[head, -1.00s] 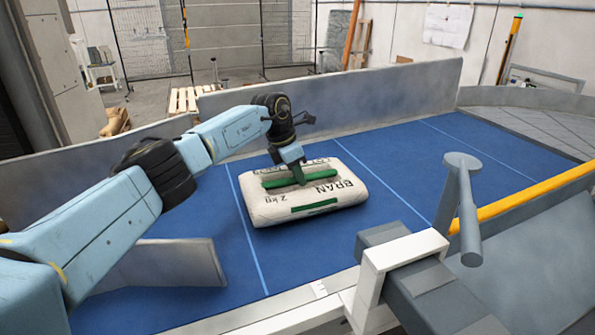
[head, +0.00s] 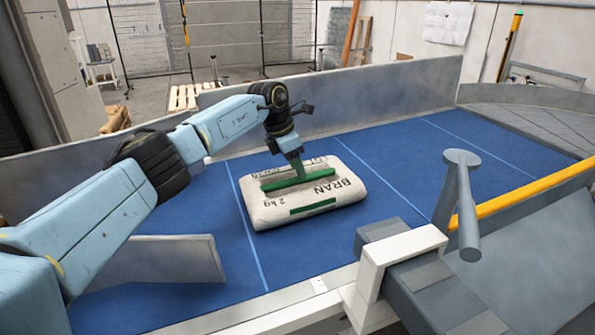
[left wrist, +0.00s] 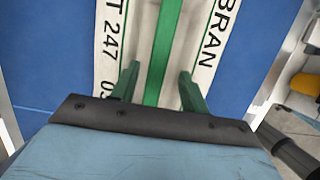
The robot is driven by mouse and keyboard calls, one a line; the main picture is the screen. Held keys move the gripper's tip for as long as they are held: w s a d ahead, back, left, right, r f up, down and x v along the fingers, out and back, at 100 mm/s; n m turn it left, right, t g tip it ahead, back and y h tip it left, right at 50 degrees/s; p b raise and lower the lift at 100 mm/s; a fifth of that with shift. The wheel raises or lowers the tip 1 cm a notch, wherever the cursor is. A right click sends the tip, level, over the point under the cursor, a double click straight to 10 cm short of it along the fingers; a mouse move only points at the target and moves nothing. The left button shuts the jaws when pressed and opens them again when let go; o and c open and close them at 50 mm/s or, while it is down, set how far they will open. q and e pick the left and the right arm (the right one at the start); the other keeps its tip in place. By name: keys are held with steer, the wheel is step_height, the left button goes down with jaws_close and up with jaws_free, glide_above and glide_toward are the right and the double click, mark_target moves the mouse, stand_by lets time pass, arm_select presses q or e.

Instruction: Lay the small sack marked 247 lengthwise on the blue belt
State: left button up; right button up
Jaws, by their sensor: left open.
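The small sack (head: 308,192) is white with green strips, printed "BRAN" and "2 kg". It lies flat on the blue belt (head: 400,160), its long side running roughly left to right in the head view. In the left wrist view the sack (left wrist: 208,50) shows "247" beside a raised green strip (left wrist: 163,50). My left gripper (head: 299,176) is just over the sack's top at the green strip. In the left wrist view its two green fingers (left wrist: 160,88) stand apart, one on each side of the strip. My right gripper is not in view.
A grey wall (head: 340,95) runs along the belt's far side. A short grey plate (head: 150,262) stands at the near left. A grey post (head: 462,205) and a yellow rail (head: 530,195) stand at the near right. The belt right of the sack is clear.

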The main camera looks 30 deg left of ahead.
arm_select(q)
steer(key=v, duration=1)
steer(key=shift+b, duration=0.4)
